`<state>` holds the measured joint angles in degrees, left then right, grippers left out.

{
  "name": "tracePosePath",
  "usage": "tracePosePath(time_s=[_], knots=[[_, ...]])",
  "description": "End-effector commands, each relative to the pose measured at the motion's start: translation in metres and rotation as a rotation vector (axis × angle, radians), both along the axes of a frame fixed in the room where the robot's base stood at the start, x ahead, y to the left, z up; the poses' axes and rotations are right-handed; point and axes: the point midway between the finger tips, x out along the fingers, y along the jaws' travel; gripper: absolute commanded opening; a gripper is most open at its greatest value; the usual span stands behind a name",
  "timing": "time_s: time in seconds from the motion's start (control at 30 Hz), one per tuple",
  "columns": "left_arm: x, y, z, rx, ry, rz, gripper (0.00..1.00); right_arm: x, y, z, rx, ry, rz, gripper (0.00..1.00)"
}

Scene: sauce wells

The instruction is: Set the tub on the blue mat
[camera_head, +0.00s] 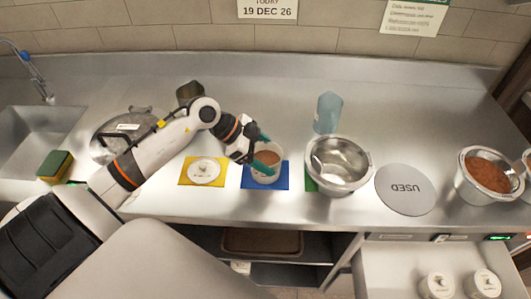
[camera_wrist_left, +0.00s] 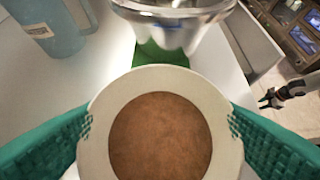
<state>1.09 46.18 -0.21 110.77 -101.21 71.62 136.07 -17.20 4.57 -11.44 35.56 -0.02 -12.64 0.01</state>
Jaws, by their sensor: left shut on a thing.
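A white tub (camera_head: 265,174) with a brown filling stands upright between the teal fingers of my left gripper (camera_head: 265,152), which is shut on it. The tub's rim and brown contents (camera_wrist_left: 160,137) fill the lower middle of the left wrist view, with a finger on each side. In the head view the tub is over the blue mat (camera_head: 280,183); I cannot tell whether its base touches the mat. The blue mat is hidden in the wrist view. My right gripper (camera_wrist_left: 269,98) shows small and dark at the right of the wrist view; its opening is unclear.
A steel bowl (camera_head: 338,181) stands on a green mat (camera_head: 311,183) just right of the blue mat. A yellow mat (camera_head: 187,177) with a white lid (camera_head: 204,171) lies left. A blue jug (camera_head: 328,112) is behind. A grey USED disc (camera_head: 405,190) lies further right.

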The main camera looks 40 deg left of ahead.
Motion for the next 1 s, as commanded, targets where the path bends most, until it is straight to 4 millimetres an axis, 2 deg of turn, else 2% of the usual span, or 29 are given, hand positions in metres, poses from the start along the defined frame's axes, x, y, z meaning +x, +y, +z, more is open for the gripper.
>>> tracePosePath(time_s=[0.03,0.07,0.17,0.57,0.67,1.0], knots=[[0.000,0.000,-0.001,0.000,0.001,0.001,0.43,0.000,0.000,0.000,0.000,0.000,0.000,0.36],[0.000,0.000,-0.002,0.000,0.002,0.000,0.79,0.000,0.000,0.000,0.000,0.000,0.000,0.36],[0.000,0.000,-0.002,0.000,0.002,0.000,0.95,0.000,0.000,0.000,0.000,0.000,0.000,0.36],[-0.002,0.004,0.004,0.004,0.000,0.001,0.96,0.000,0.000,-0.002,0.000,0.000,0.000,0.36],[-0.008,0.014,0.013,0.006,0.001,0.001,0.96,0.000,0.000,-0.005,0.000,0.000,0.000,0.36],[-0.034,0.056,0.064,0.003,0.002,0.001,0.96,0.000,0.000,-0.020,0.001,0.000,0.000,0.36]])
